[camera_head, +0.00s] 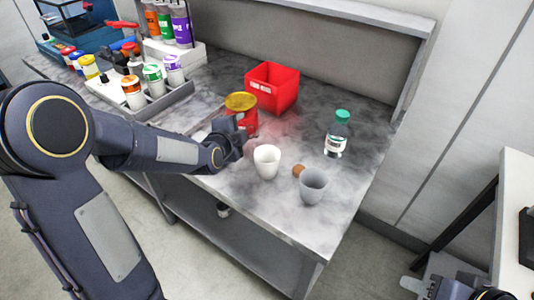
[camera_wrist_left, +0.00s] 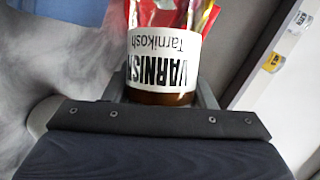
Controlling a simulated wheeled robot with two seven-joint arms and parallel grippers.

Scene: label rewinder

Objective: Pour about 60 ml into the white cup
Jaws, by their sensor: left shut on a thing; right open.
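The white cup (camera_head: 267,163) stands upright on the grey marbled bench near its front edge; its inside looks empty, though I cannot be sure. My left gripper (camera_head: 240,138) is shut on a red can with a yellow top (camera_head: 241,113), just left of and behind the cup. The can's white label, reading "VARNISH Tarnikosh" upside down, shows in the left wrist view (camera_wrist_left: 163,62) between the fingers. The can looks about upright and apart from the cup. No stream shows. My right gripper (camera_head: 425,284) is partly in view at the lower right, open and away from the bench.
A grey cup (camera_head: 313,187) and a small brown round thing (camera_head: 298,170) are right of the white cup. A green-capped bottle (camera_head: 337,138) stands further right. A red bin (camera_head: 272,88) is behind the can. A tray of jars (camera_head: 160,102) stands at the left.

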